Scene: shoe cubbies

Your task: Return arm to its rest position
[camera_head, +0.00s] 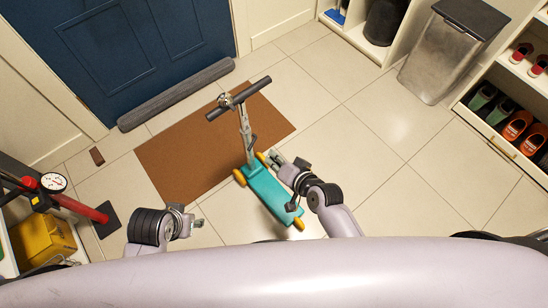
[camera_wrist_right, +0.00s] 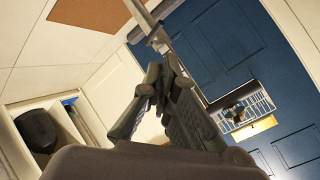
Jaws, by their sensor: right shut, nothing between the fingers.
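My right gripper (camera_head: 276,160) is shut and empty. In the head view it overlaps the teal scooter's deck (camera_head: 268,192), close to the base of its steering stem; I cannot tell if it touches. The scooter stands upright with its dark handlebar (camera_head: 240,98) towards the door. In the right wrist view the shut fingers (camera_wrist_right: 160,72) point up at a grey metal tube (camera_wrist_right: 145,18), which looks like the scooter's stem. My left gripper (camera_head: 188,222) hangs at the lower left, apart from the scooter. Its fingers are too small to tell open from shut.
A brown mat (camera_head: 190,160) lies before the blue door (camera_head: 125,50), with a grey draft roll (camera_head: 175,95) along it. A red pump (camera_head: 90,212) stands left. A metal bin (camera_head: 440,65) and shoe shelves (camera_head: 485,135) stand right. Tiled floor between is clear.

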